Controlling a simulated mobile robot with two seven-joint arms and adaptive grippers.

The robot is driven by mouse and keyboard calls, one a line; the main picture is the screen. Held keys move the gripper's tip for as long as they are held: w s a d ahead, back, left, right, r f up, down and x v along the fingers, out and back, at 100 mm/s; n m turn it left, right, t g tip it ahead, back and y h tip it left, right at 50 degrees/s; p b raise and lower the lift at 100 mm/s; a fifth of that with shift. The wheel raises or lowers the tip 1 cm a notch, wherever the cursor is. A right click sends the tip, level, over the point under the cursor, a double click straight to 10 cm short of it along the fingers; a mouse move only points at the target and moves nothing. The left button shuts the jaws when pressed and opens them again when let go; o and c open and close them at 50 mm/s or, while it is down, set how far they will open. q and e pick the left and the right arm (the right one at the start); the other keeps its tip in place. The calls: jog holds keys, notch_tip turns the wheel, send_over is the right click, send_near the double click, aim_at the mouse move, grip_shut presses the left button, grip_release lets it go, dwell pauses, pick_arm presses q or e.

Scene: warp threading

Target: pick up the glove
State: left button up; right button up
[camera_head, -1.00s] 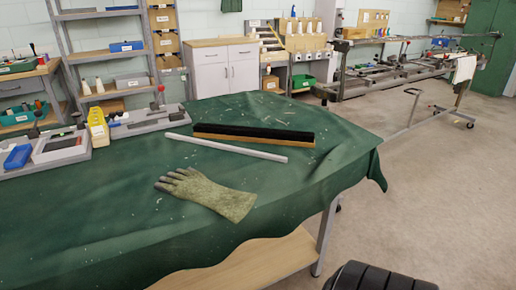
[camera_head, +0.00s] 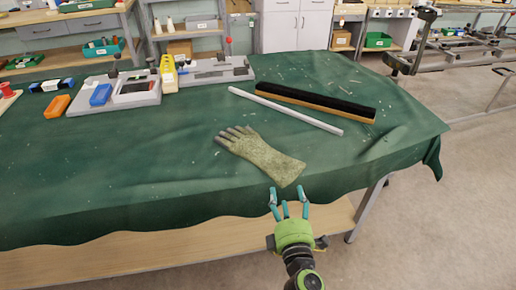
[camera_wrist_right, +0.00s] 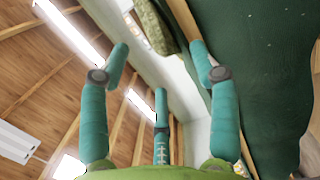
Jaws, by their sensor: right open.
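The glove (camera_head: 262,157) is olive green with grey fingertips. It lies flat on the green cloth of the table (camera_head: 150,165), fingers toward the upper left and cuff toward the front edge. My right gripper (camera_head: 289,198) is open and empty, with teal fingers, just in front of the cuff at the table edge, apart from the glove. In the right wrist view the gripper (camera_wrist_right: 160,75) is spread, with part of the glove (camera_wrist_right: 152,22) beyond the fingers at the top and the green cloth (camera_wrist_right: 260,70) to the right. My left gripper is not in view.
A white bar (camera_head: 285,110) and a black-bristled brush (camera_head: 315,100) lie behind the glove. A yellow holder (camera_head: 169,74), grey trays (camera_head: 125,92) and an orange piece (camera_head: 57,106) stand at the back left. The cloth left of the glove is clear.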

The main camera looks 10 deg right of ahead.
aim_at(283, 185)
jog(key=w, duration=0.3)
jog(key=w+p, duration=0.1)
jog(key=w, duration=0.2)
jog(key=shift+w+d+r, duration=0.1)
jog(key=shift+w+r, duration=0.1)
jog(key=shift+w, duration=0.05)
jog(key=shift+w+f, duration=0.1)
jog(key=shift+w, duration=0.2)
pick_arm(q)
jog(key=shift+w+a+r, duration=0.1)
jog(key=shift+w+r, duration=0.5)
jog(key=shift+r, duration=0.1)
pick_arm(e)
jog(key=c, duration=1.2)
